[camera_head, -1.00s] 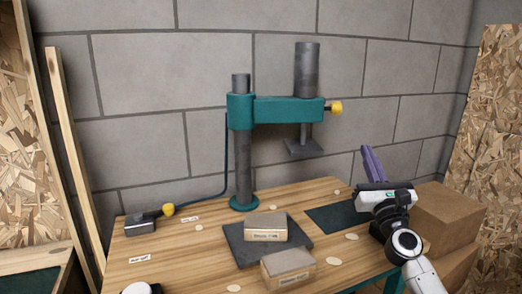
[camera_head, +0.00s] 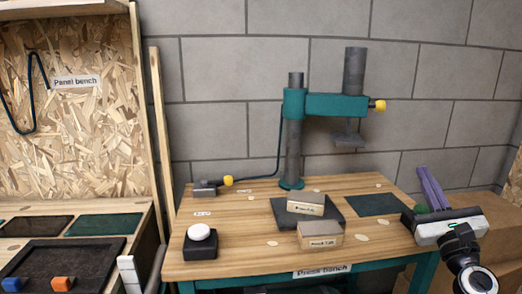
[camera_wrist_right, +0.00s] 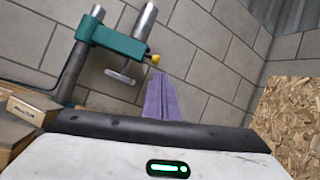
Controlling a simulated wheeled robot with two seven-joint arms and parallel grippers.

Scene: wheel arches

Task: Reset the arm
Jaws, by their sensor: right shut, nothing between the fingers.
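My right gripper (camera_head: 431,188) has purple fingers that lie together and point up toward the wall, with nothing between them. It is at the right end of the press bench (camera_head: 235,268), above and beside the tabletop, touching none of the blocks. Its shut fingers also show in the right wrist view (camera_wrist_right: 161,98), with the press and wall behind them. The teal press (camera_head: 335,105) stands at the back of the bench. My left gripper is not in view.
Two labelled blocks, one on a dark mat (camera_head: 306,203) and one in front (camera_head: 319,234), sit mid-bench. A white button on a black box (camera_head: 200,250) is at the left. Brown boxes (camera_head: 488,240) stand right of the bench. The panel bench (camera_head: 75,265) is at far left.

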